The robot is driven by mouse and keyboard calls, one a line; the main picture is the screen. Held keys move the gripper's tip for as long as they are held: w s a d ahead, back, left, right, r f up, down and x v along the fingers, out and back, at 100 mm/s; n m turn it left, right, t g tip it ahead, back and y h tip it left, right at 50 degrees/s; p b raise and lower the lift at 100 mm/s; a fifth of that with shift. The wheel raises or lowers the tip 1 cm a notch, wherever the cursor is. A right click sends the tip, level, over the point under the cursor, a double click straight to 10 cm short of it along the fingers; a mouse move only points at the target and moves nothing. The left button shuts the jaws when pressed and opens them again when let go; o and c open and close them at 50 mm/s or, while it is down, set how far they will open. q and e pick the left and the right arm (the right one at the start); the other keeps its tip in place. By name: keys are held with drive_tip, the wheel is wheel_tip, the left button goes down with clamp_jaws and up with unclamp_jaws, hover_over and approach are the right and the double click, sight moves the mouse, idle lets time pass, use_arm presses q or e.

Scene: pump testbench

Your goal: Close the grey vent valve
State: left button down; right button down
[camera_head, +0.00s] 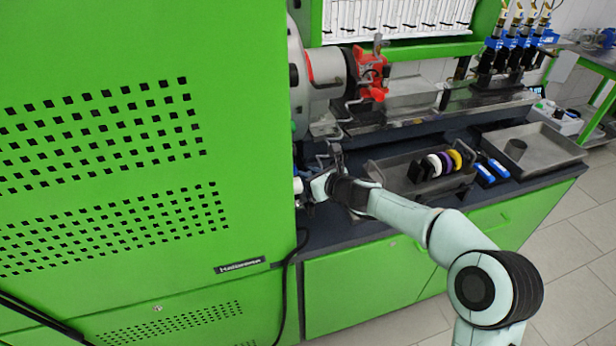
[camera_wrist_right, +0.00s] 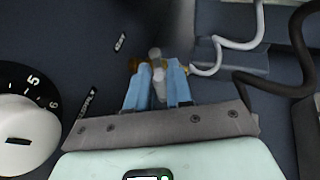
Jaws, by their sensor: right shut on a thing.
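In the right wrist view, the grey vent valve (camera_wrist_right: 156,55) shows as a small grey handle with brass-coloured fittings beside it. The two blue fingers of my right gripper (camera_wrist_right: 158,88) are shut on its handle, one on each side, and partly hide it. In the head view, my right gripper (camera_head: 315,186) is low beside the green cabinet's right edge, over the dark bench top. The valve is too small and hidden to make out there. Whether the valve is open or closed cannot be told. My left gripper is not in view.
A white and black numbered dial (camera_wrist_right: 25,120) stands left of my fingers in the wrist view, and a white cable (camera_wrist_right: 225,45) runs right. A grey tray (camera_head: 395,170) with coloured rings lies right of my right gripper. The green cabinet (camera_head: 150,130) is a wall at left.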

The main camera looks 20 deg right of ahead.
drive_tip(key=shift+d+r, duration=0.1)
drive_tip(key=shift+d, duration=0.25)
drive_tip(key=c, duration=1.2)
unclamp_jaws()
drive_tip(key=shift+w, duration=0.1)
drive_tip(key=shift+o, duration=0.5)
drive_tip(key=shift+w, duration=0.1)
drive_tip(key=shift+a, duration=0.1)
drive_tip(key=shift+s, duration=0.3)
drive_tip(key=v, duration=1.3)
